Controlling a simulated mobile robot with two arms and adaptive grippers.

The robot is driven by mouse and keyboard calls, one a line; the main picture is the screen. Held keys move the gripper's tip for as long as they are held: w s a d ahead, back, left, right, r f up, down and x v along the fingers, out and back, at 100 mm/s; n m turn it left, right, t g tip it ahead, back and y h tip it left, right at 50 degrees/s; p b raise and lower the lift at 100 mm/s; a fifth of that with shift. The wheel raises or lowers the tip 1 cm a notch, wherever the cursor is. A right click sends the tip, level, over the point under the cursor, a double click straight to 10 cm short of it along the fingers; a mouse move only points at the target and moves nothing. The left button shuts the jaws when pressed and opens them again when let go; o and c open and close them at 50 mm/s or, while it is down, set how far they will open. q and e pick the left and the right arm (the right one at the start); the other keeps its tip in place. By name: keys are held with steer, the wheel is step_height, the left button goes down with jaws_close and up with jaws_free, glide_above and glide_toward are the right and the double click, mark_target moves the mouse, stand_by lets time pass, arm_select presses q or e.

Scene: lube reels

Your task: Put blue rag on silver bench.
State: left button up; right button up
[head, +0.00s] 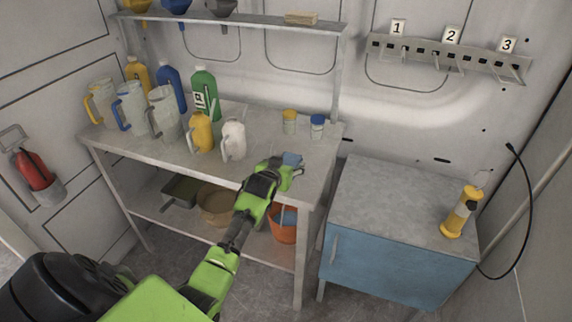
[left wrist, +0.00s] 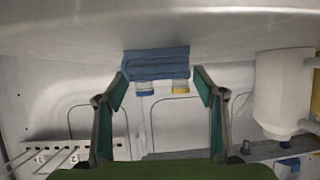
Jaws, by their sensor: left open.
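The blue rag (head: 292,158) is a small folded cloth on the front right part of the silver bench (head: 275,178), a grey metal workbench with an upper shelf. My left gripper (head: 288,172) is at the bench's front edge, just in front of the rag and partly hiding it. In the left wrist view, which is upside down, the rag (left wrist: 156,64) lies ahead, between the open fingers (left wrist: 160,88). The fingers are empty, and I see no contact with the rag. My right gripper is not in view.
A white jug (head: 233,140) and a yellow jug (head: 200,132) stand left of the rag. Yellow-lidded (head: 289,121) and blue-lidded (head: 317,126) jars stand behind it. A blue cabinet (head: 395,267) with a grey top stands right, bearing a yellow tool (head: 460,212); its top is otherwise clear.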

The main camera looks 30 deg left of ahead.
arm_select(q)
steer(key=v, duration=1.2)
steer(key=shift+b, duration=0.45)
